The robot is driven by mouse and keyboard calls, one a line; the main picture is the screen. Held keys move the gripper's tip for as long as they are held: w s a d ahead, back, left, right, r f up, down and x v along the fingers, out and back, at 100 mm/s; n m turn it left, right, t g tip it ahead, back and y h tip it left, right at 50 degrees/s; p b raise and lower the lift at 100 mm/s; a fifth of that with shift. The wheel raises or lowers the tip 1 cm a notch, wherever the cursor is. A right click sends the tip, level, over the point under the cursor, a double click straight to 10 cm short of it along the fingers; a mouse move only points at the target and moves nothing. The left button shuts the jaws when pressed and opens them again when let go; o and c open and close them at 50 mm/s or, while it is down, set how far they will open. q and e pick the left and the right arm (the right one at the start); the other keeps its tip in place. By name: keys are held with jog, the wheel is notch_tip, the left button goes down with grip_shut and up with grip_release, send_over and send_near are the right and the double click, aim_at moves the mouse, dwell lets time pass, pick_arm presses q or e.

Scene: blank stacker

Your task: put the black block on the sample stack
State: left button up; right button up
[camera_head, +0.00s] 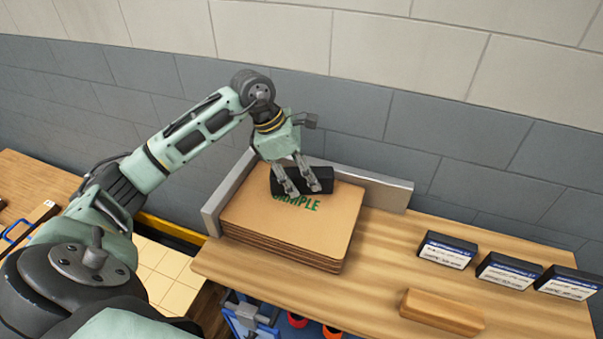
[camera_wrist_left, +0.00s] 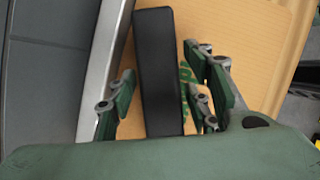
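The black block (camera_head: 318,173) lies on the sample stack (camera_head: 285,222), a pile of brown boards with green "SAMPLE" lettering that the block partly covers. My left gripper (camera_head: 303,189) is over the front of the block, pointing down. In the left wrist view the black block (camera_wrist_left: 160,70) runs lengthwise between the fingers of the left gripper (camera_wrist_left: 160,90), with a gap showing on each side, so the gripper is open. The stack's brown top (camera_wrist_left: 245,45) shows under the block. My right gripper is not in view.
A metal fence (camera_head: 375,190) borders the stack behind and at the left, close to the gripper. Several black boxes with white-and-blue labels (camera_head: 447,250) stand at the right of the wooden table (camera_head: 400,230). A wooden block (camera_head: 442,312) lies in front of them.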

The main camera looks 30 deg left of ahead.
pick_arm(q)
jog(key=shift+r, duration=0.1)
jog(key=shift+r, duration=0.15)
jog(key=b+v, duration=0.2)
jog(key=v, duration=1)
